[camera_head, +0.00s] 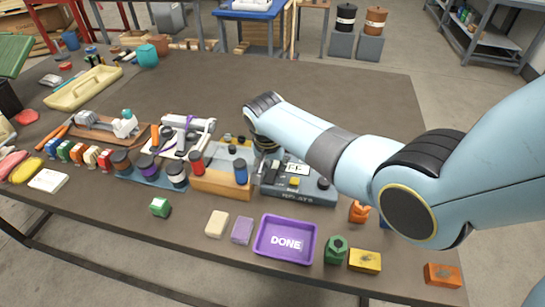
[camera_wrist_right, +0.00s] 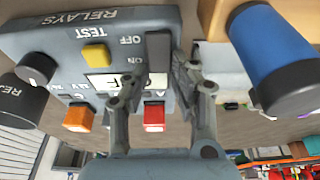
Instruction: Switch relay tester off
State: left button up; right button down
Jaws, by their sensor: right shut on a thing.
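The relay tester (camera_head: 300,195) is a dark grey box marked RELAYS on the table, just right of the wooden block. The right wrist view shows its panel (camera_wrist_right: 60,35) upside down, with ON and OFF marks, a yellow TEST button (camera_wrist_right: 95,54), a red button or lamp (camera_wrist_right: 154,118) and an orange one (camera_wrist_right: 78,119). My right gripper (camera_head: 266,150) reaches down over its back left part. A finger partly covers the white display (camera_wrist_right: 112,82). My left gripper is out of view.
A wooden block (camera_head: 215,184) with red and blue cylinders stands close left of the tester; the blue cylinder (camera_wrist_right: 275,60) is near my fingers. A purple DONE tray (camera_head: 262,255) and several small blocks lie in front. The table's back right is clear.

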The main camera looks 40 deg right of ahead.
aim_at(269, 182)
dwell(0.3)
jog(key=c, duration=1.1)
grip_release()
jog(key=shift+r, duration=0.1)
jog(key=v, duration=1.2)
jog(key=shift+s+a, duration=0.2)
jog(key=shift+a, duration=0.05)
